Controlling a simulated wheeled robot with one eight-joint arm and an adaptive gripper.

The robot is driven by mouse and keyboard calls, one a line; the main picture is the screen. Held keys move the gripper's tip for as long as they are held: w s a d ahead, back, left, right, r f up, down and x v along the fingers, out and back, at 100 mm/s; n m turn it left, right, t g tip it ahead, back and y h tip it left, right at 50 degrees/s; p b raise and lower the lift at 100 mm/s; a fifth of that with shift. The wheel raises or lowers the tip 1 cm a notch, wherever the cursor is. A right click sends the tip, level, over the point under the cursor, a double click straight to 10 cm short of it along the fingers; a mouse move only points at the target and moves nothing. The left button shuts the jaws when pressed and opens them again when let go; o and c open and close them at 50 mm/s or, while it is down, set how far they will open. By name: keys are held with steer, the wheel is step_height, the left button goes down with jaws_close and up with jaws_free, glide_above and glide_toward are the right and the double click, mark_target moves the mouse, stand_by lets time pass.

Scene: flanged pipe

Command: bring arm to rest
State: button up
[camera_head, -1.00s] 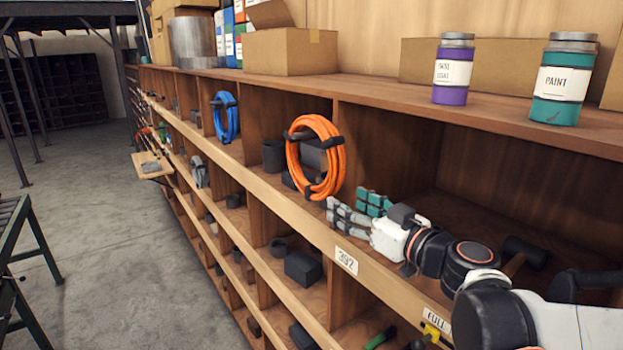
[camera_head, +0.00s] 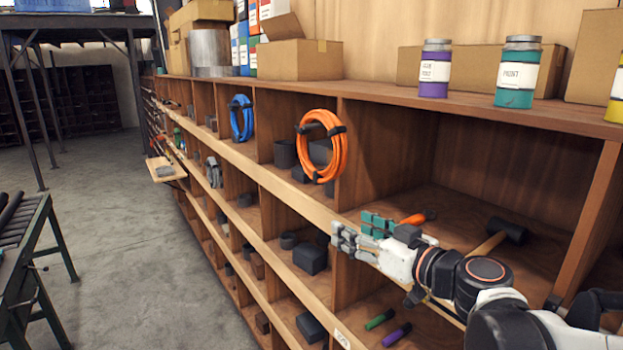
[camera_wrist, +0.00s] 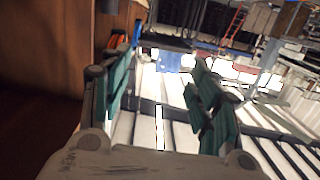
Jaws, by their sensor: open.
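My arm reaches in from the lower right of the head view. My gripper (camera_head: 360,236) is at the front edge of the shelf unit, beside an open compartment. Its teal-padded fingers stand apart. In the wrist view my gripper (camera_wrist: 160,95) shows both fingers spread, with nothing between them. The wooden compartment wall is close on the left of that view.
The shelf unit (camera_head: 606,200) runs along the right. An orange hose coil (camera_head: 322,145) and a blue coil (camera_head: 241,118) hang from it. A hammer (camera_head: 500,238) lies in the compartment behind my arm. Paint cans (camera_head: 517,72) stand on top.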

steer(key=s+f+m+g+h+b, duration=0.1)
steer(key=s+f+b, duration=0.2)
steer(key=f+b, duration=0.3)
steer(key=s+f+g+h+b, duration=0.1)
steer(key=s+f+g+b, duration=0.2)
steer(key=f, duration=0.6)
steer(key=s+f+m+h+b, duration=0.1)
steer(key=s+f+h+b, duration=0.1)
steer(key=s+f+b, duration=0.4)
steer(key=s+d+f+m+g+h+b, duration=0.1)
steer(key=s+d+f+h+b, duration=0.1)
steer(key=f, duration=0.5)
steer(key=s+d+f+m+g+h+b, duration=0.1)
steer(key=s+d+f+m+h+b, duration=0.1)
steer(key=s+d+f+b, duration=0.2)
steer(key=s+d+f+m+h+b, duration=0.1)
steer(key=d+f+b, duration=0.4)
steer(key=f, duration=0.5)
steer(key=shift+s+m+g+h+b, duration=0.4)
steer(key=shift+s+h+b, duration=0.1)
steer(key=shift+s+b, duration=0.55)
